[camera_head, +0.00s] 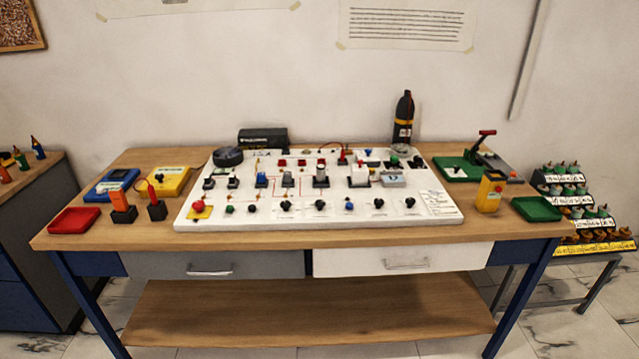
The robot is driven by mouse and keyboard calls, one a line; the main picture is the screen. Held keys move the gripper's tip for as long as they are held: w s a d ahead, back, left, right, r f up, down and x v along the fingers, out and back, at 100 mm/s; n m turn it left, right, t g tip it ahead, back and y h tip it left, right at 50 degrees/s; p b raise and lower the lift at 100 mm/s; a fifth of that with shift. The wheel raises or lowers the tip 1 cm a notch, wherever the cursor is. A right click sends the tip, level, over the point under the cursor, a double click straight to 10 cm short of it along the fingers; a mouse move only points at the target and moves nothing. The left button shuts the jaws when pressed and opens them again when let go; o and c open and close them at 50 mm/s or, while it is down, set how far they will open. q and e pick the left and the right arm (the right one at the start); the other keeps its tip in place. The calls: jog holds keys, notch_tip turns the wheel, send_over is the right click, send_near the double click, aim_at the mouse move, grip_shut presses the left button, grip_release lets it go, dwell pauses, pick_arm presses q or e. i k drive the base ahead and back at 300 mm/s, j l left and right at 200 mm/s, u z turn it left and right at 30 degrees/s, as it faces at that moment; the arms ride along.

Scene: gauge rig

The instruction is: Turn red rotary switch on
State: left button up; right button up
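A white board (330,222) with many small controls lies on the wooden table. Along its front row sit several black knobs, one at left of centre (286,206) and one near the middle (320,205). A red round-topped control (198,205) on a yellow base is at the front left corner. Small red parts (282,163) sit toward the back. I cannot tell which control is the red rotary switch, nor any switch position. Neither gripper is in view.
On the table's left are a red tray (74,220), a blue box (111,185) and a yellow box (165,182). On the right are a green tray (537,209), a yellow device (490,192) and a green-based lever (458,169). A dark bottle (403,118) stands behind the board.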

aim_at(198, 205)
jog(key=i+l, duration=0.25)
jog(key=i, duration=0.15)
jog(key=i+l, duration=0.25)
jog(key=i, duration=0.15)
